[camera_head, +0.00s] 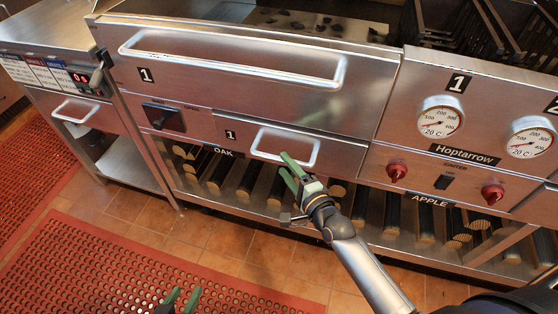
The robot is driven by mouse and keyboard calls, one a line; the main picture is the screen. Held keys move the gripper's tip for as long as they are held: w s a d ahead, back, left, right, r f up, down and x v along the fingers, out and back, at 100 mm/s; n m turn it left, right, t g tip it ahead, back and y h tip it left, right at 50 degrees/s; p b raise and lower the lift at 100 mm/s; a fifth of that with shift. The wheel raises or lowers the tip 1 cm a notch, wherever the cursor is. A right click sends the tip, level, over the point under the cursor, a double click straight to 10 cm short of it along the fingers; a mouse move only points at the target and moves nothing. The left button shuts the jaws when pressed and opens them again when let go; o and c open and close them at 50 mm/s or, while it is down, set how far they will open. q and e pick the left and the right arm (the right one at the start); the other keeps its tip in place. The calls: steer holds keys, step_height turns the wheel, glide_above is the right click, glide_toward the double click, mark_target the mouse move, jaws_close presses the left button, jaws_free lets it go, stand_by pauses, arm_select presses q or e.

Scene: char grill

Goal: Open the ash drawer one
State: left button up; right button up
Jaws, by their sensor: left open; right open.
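The ash drawer one (231,134) is a small steel drawer front marked "1" in the middle of the grill. It looks shut, about level with the panel around it. Its light bar handle (262,137) sticks out from the front. My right gripper (284,162) is open, with green fingertips at the lower bar of this handle. One finger overlaps the bar in the view and the other is just below it; I cannot tell if they touch it. My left gripper (184,292) is open and empty at the bottom edge, over the floor mat, far from the drawer.
A larger front with a long handle (230,70) is above the drawer. Below, a shelf holds logs (250,178). Red mats (110,270) cover part of the tiled floor, which is clear in front.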

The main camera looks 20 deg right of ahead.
mark_target(282, 162)
steer(key=shift+b+x, duration=0.3)
steer(key=shift+x, duration=1.65)
jaws_close()
